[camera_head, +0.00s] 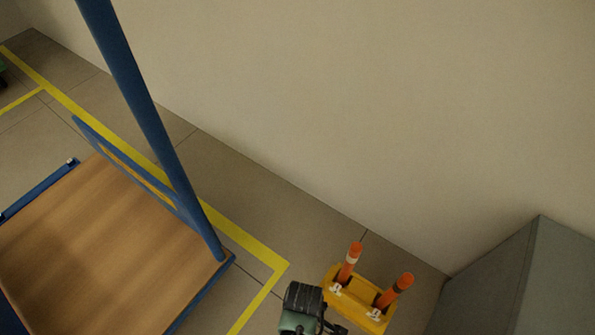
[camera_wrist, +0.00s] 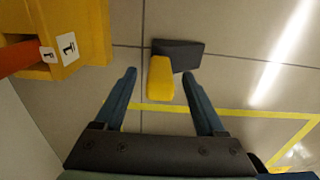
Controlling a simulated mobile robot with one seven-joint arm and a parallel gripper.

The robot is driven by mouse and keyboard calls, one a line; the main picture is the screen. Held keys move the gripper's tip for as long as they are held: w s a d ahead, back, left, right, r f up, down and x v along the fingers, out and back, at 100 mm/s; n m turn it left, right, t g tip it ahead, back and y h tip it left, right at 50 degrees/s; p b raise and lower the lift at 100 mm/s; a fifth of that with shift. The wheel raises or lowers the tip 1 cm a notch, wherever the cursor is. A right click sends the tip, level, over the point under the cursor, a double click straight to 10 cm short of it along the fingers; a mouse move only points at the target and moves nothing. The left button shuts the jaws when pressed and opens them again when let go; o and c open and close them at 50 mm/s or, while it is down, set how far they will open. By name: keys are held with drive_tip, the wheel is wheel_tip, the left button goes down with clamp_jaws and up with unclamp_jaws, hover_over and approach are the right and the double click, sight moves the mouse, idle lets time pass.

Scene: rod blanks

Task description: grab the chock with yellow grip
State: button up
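The chock (camera_wrist: 186,54) is a dark grey block with a yellow grip (camera_wrist: 160,78). In the wrist view it lies on the tiled floor, above centre, with the yellow grip pointing down the picture toward my gripper. My gripper (camera_wrist: 160,85) is open, its two blue-green fingers apart. In the picture the yellow grip lies between the fingertips; I cannot tell how far below them it is, and no finger touches it. In the head view my gripper (camera_head: 303,305) is partly seen at the bottom, and the chock is hidden.
A yellow stand (camera_head: 352,294) with two orange posts is close beside my gripper; it also shows at upper left in the wrist view (camera_wrist: 85,35). A blue-framed cart with a wooden deck (camera_head: 110,240) stands left. A grey cabinet (camera_head: 500,285) is right. Yellow lines mark the floor.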

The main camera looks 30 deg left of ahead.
clamp_jaws()
idle(1.3)
